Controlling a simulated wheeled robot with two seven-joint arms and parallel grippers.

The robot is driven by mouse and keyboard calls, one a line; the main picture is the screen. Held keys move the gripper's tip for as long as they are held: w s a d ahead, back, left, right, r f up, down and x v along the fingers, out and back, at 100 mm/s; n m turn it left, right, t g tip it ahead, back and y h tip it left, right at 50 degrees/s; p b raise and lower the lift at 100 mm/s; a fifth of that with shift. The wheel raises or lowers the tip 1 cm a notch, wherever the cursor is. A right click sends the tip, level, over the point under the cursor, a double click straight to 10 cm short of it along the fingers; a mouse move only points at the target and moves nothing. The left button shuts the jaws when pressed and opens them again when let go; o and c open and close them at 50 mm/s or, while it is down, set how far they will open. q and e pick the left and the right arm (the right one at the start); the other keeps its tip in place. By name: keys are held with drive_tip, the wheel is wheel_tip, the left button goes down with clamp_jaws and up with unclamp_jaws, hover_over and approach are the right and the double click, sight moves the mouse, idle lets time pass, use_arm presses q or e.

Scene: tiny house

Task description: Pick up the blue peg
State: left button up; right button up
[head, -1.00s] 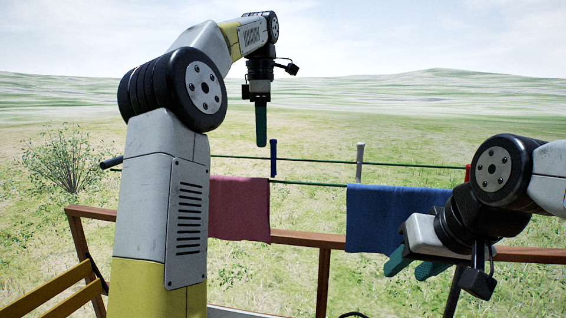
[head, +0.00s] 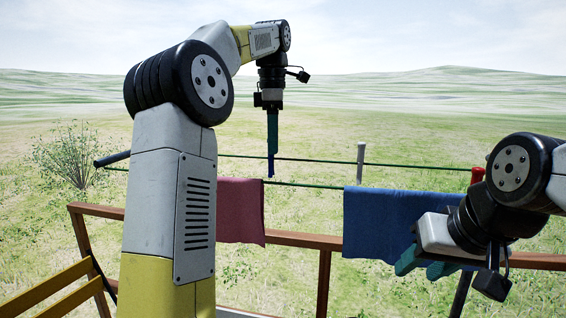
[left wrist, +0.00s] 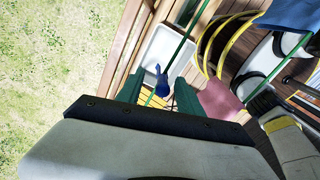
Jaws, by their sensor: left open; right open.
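The blue peg (head: 271,166) stands upright on the green clothesline behind the railing. My left gripper (head: 272,145) points straight down right above it, its teal fingers covering the peg's upper part in the head view. In the left wrist view the blue peg (left wrist: 162,82) shows between the two spread fingers of the left gripper (left wrist: 158,92), with space on both sides. Whether the fingers are level with the peg is hard to tell. My right gripper (head: 426,266) is open and empty, in front of the blue cloth at the right.
A pink cloth (head: 240,210) and a blue cloth (head: 392,222) hang on the front line. A wooden railing (head: 300,241) runs below. Open air surrounds the left gripper above the lines.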

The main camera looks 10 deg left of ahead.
sight(271, 157)
use_arm(q)
drive_tip(key=shift+s+a+f, duration=0.1)
drive_tip(key=shift+s+f, duration=0.05)
drive_tip(key=shift+f, duration=1.2)
drive_tip(key=shift+s+a+f, duration=0.1)
drive_tip(key=shift+s+f, duration=0.05)
drive_tip(key=shift+f, duration=1.2)
drive_tip(key=shift+c, duration=0.2)
clamp_jaws()
